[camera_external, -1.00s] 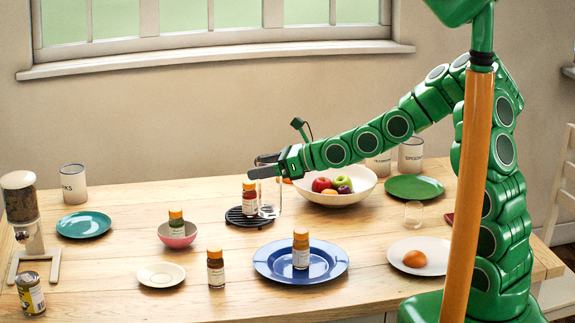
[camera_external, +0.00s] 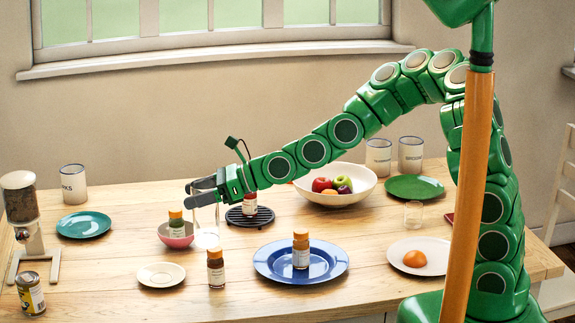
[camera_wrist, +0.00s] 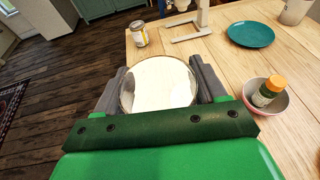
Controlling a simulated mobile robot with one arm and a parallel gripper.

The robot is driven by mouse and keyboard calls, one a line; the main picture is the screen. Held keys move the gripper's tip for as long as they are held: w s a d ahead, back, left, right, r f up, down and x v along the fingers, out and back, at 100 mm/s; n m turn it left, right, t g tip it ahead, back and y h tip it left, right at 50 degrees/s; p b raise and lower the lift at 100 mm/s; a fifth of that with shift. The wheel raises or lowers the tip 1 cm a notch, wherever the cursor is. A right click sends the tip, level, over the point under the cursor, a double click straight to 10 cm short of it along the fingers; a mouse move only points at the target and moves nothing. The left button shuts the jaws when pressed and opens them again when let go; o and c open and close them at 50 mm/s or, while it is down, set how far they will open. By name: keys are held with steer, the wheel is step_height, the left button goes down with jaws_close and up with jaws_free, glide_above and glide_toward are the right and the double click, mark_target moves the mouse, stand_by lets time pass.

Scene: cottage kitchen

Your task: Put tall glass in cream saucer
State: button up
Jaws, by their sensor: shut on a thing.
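My gripper (camera_external: 196,191) is shut on the tall glass (camera_external: 207,228), a clear, upright tumbler. The glass hangs below the fingers, just right of the pink bowl in the external view; its clearance above the table is hard to judge. In the wrist view the round rim of the glass (camera_wrist: 158,84) shows between the two grey fingers. The cream saucer (camera_external: 161,274) lies empty on the table, nearer the camera and left of the glass. A pale area shows through the glass in the wrist view; I cannot tell for certain that it is the saucer.
A pink bowl (camera_external: 176,235) holding a jar (camera_external: 176,222) stands close to the glass. Another jar (camera_external: 216,268) stands right of the saucer. A black trivet (camera_external: 249,217) with a jar, and a blue plate (camera_external: 267,262) with a jar, are farther right. A can (camera_external: 30,294) stands left.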

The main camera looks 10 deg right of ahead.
steer(key=shift+s+a, duration=0.2)
steer(key=shift+a, duration=0.45)
steer(key=w+a+f, duration=0.7)
steer(key=a+f, duration=0.3)
steer(key=f, duration=0.3)
steer(key=shift+w+a, duration=0.35)
steer(key=shift+w, duration=0.05)
stand_by(0.4)
steer(key=o, duration=1.6)
steer(key=shift+f, duration=0.1)
steer(key=shift+o, duration=0.2)
